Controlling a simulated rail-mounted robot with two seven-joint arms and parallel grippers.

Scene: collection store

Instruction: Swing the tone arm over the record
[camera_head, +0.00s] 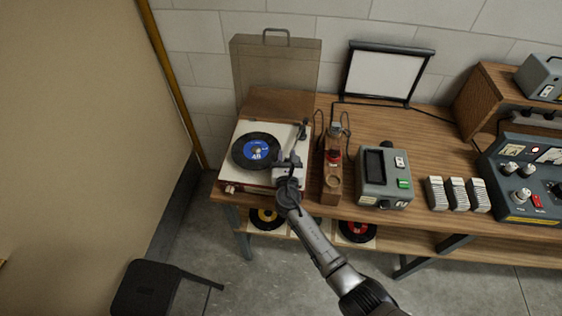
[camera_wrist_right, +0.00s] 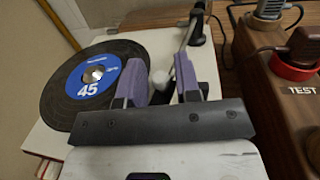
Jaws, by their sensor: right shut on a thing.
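The record player (camera_head: 285,127) stands at the left end of the wooden bench with its smoky lid raised. A black record with a blue "45" label (camera_head: 256,150) lies on it, also in the right wrist view (camera_wrist_right: 62,92). The thin tone arm (camera_head: 301,135) runs along the deck's right side; in the right wrist view the tone arm (camera_wrist_right: 188,36) comes down from its pivot between my fingers. My right gripper (camera_head: 289,164) is shut on the tone arm's near end, right of the record. The fingers partly hide that end. My left gripper is not in view.
A wooden test box (camera_head: 332,178) with a red-collared plug stands close right of the player. Beyond it are a grey meter (camera_head: 384,178), several ribbed blocks and a control console (camera_head: 525,190). The raised lid (camera_head: 275,70) bounds the back.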

